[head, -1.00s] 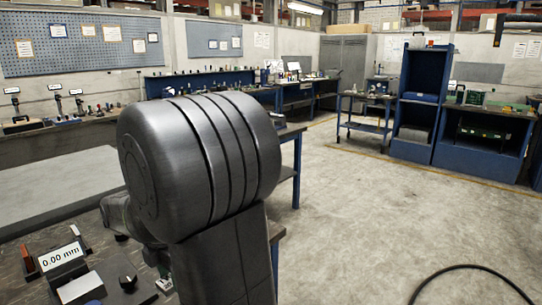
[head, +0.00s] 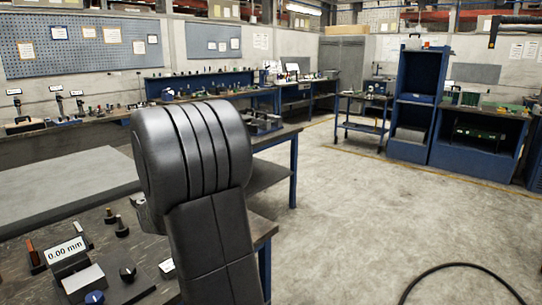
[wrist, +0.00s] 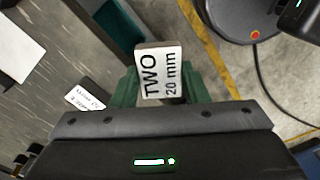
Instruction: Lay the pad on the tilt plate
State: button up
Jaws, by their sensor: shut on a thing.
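In the wrist view, my gripper (wrist: 165,92) is shut on a small block or pad labelled "TWO 20 mm" (wrist: 161,73). The labelled white face is turned to the camera, with green fingers on both sides. The held piece is over the table's edge, with floor beyond. In the head view my arm hides the gripper and the piece. I cannot make out the tilt plate for certain in either view.
A "0.00 mm" display (head: 66,250) stands on the dark table beside a blue knob (head: 94,298) and a black knob (head: 127,274). A fixture (head: 262,123) stands at the table's far end. A small printed card (wrist: 85,96) shows in the wrist view.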

jog(key=w+d+f+m+p, duration=0.2)
jog(key=w+d+f+m, duration=0.2)
jog(key=d+m, duration=0.6)
jog(key=w+d+f+m+p, duration=0.3)
jog(key=w+d+f+m, duration=0.2)
jog(key=d+f+m, duration=0.3)
jog(key=d+m, duration=0.1)
jog(key=m, duration=0.2)
jog(key=shift+d+f+m+p, duration=0.3)
jog(key=shift+d+f, duration=0.05)
jog(key=shift+f, duration=0.05)
